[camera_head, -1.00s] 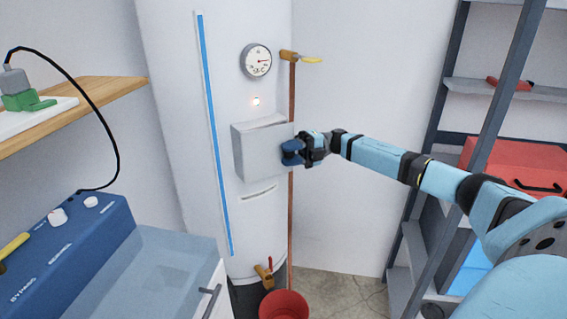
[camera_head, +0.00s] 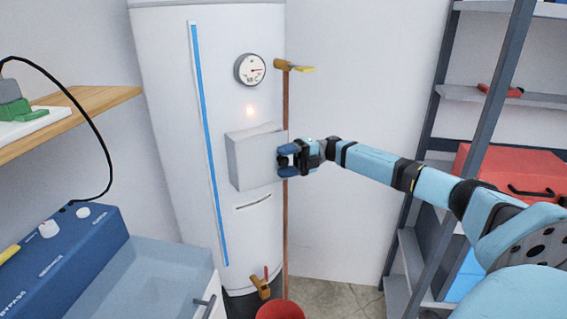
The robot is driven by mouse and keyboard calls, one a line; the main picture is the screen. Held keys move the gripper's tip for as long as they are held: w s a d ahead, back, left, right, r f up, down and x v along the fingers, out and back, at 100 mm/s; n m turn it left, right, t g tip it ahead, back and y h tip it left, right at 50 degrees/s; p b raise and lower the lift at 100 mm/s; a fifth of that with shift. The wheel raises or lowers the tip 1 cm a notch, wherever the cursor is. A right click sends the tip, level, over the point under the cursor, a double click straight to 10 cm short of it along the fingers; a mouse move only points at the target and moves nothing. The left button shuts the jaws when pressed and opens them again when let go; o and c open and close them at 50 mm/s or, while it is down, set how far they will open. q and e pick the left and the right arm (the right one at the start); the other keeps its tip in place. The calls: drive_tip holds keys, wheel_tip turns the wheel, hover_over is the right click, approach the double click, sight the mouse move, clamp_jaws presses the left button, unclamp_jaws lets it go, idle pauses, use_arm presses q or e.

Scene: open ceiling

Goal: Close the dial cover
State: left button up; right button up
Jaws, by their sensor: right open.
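A grey, box-shaped cover (camera_head: 252,160) sits on the front of the white water tank (camera_head: 170,90), below a round gauge (camera_head: 250,69) and a small glowing light (camera_head: 250,111). I take this box to be the dial cover; what is behind it is hidden, and I cannot tell how far it stands open. My right gripper (camera_head: 284,161) is at the box's right edge, its two blue fingers apart, one above the other. Nothing shows between them, and I cannot tell whether they touch the box. My left gripper is not in view.
A copper pipe (camera_head: 286,230) runs down behind my right gripper, with a yellow-handled valve (camera_head: 294,68) on top. A red bucket (camera_head: 280,311) stands below. Metal shelving (camera_head: 413,180) is at right; a blue control panel (camera_head: 62,245) and wooden shelf (camera_head: 75,112) are at left.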

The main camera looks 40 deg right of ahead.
use_arm(q)
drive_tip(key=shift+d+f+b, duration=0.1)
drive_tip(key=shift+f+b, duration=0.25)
drive_tip(key=shift+b, duration=0.5)
use_arm(e)
drive_tip(key=v, duration=1.3)
